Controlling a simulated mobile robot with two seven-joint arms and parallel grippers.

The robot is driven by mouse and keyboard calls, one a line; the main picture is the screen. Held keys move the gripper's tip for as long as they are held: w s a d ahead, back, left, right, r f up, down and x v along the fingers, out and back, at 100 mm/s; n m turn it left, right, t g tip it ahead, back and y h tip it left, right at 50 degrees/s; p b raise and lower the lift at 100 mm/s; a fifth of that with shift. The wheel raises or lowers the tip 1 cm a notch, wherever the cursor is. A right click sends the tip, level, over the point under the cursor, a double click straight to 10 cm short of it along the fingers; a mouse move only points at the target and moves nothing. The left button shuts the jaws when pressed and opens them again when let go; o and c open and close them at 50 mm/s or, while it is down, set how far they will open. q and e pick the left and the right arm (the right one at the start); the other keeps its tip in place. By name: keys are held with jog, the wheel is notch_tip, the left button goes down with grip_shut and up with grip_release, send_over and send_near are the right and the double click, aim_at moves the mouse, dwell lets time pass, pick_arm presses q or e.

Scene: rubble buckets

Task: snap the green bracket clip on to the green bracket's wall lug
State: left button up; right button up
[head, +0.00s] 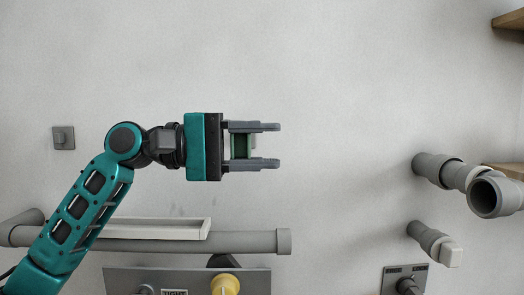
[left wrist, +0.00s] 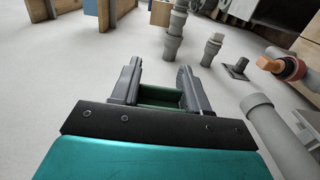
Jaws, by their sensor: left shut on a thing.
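My left gripper (head: 278,145) is in front of the pale wall in the head view, fingers pointing right. It is shut on a dark green piece, which I take to be the green bracket clip (head: 240,147), sitting deep between the fingers near the palm. The green clip also shows between the two fingers in the left wrist view (left wrist: 160,97). My fingers and palm hide part of it. I cannot make out the green bracket or its wall lug in either view. My right gripper is in neither view.
A grey pipe (head: 245,242) and a white tray-like ledge (head: 150,228) run below the gripper. Grey pipe stubs (head: 440,168) stick out at right. A panel with a yellow knob (head: 225,285) is at the bottom. The wall right of the fingertips is clear.

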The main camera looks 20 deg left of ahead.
pick_arm(q)
jog(key=shift+s, duration=0.15)
jog(key=shift+r+p, duration=0.1)
jog(key=shift+p, duration=0.2)
jog(key=shift+w+a, duration=0.2)
jog(key=shift+w, duration=0.05)
jog(key=shift+w+a+p, duration=0.35)
jog(key=shift+w+p, duration=0.15)
jog(key=shift+w, duration=0.3)
jog(key=shift+w+a+p, duration=0.4)
jog(key=shift+w+p, duration=0.05)
jog(key=shift+w, duration=0.3)
jog(key=shift+w+a+p, duration=0.35)
jog(key=shift+w+p, duration=0.15)
jog(key=shift+w, duration=0.3)
jog(key=o, duration=0.5)
jog(key=shift+c, duration=0.2)
grip_shut()
